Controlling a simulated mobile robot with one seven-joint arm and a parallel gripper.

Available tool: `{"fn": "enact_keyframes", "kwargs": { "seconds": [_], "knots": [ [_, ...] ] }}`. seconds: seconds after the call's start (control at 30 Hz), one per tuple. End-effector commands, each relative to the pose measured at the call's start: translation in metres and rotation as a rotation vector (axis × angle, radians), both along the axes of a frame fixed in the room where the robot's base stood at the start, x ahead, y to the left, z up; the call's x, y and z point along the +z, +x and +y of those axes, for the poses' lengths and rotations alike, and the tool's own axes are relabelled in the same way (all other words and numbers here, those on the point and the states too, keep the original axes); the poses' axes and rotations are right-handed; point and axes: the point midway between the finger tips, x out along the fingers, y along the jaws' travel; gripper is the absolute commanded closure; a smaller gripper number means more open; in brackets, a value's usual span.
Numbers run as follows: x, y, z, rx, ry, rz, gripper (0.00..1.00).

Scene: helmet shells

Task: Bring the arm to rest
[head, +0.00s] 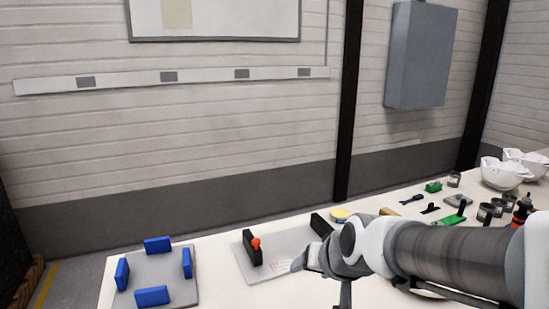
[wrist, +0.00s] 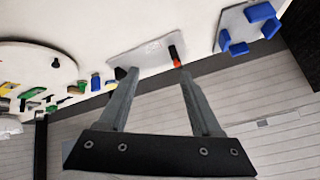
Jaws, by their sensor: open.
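My arm reaches in from the right of the head view, over the white table. My gripper (wrist: 156,72) shows in the wrist view with its two grey fingers spread apart and nothing between them. In the head view its end is over or in front of the grey plate (head: 268,275) with the black uprights; the exact height above it is hard to tell. One black upright (head: 252,249) has an orange-red knob (head: 256,243) beside it. The wrist view looks tilted over, with the table at the top and the wall below.
A grey base with several blue blocks (head: 152,296) stands at the left. A yellow-topped disc (head: 340,215) sits behind my arm. Green parts (head: 433,187), metal rings and white helmet shells (head: 503,175) are at the right. A large white disc (wrist: 35,60) shows in the wrist view.

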Motion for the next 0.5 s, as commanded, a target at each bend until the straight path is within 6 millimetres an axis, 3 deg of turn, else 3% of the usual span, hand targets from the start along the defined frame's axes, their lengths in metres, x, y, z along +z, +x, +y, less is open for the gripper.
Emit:
{"fn": "enact_keyframes", "kwargs": {
  "seconds": [0.03,0.2,0.5],
  "knots": [
    [0.015,-0.014,-0.008,0.007,-0.011,0.006,0.35],
    [0.039,-0.064,-0.029,0.043,-0.082,0.057,0.35],
    [0.061,-0.139,-0.061,0.050,-0.223,0.148,0.35]
  ]
}}
